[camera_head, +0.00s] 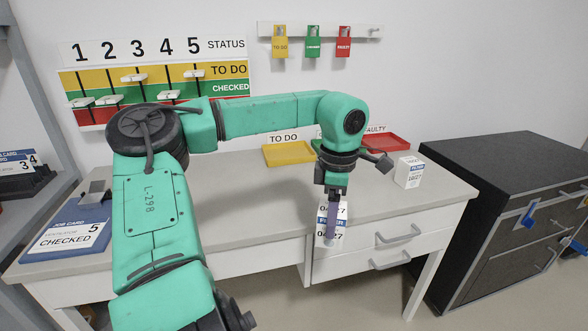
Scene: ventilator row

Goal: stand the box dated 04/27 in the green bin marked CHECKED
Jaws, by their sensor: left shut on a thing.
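My left gripper (334,212) points down and is shut on a white box (331,237) with a blue band, dated 04/27. The box shows upright against the desk's front edge; I cannot tell its height above the desktop. The green bin (317,147) stands at the back of the desk between the yellow and red bins. My left arm hides most of it, and its label is hidden. My right gripper is not in view.
A yellow TO DO bin (289,154) and a red FAULTY bin (380,142) flank the green one. Another white and blue box (409,172) stands on the desk at right. A blue job card (68,236) lies at left. The desk's (235,205) middle is clear.

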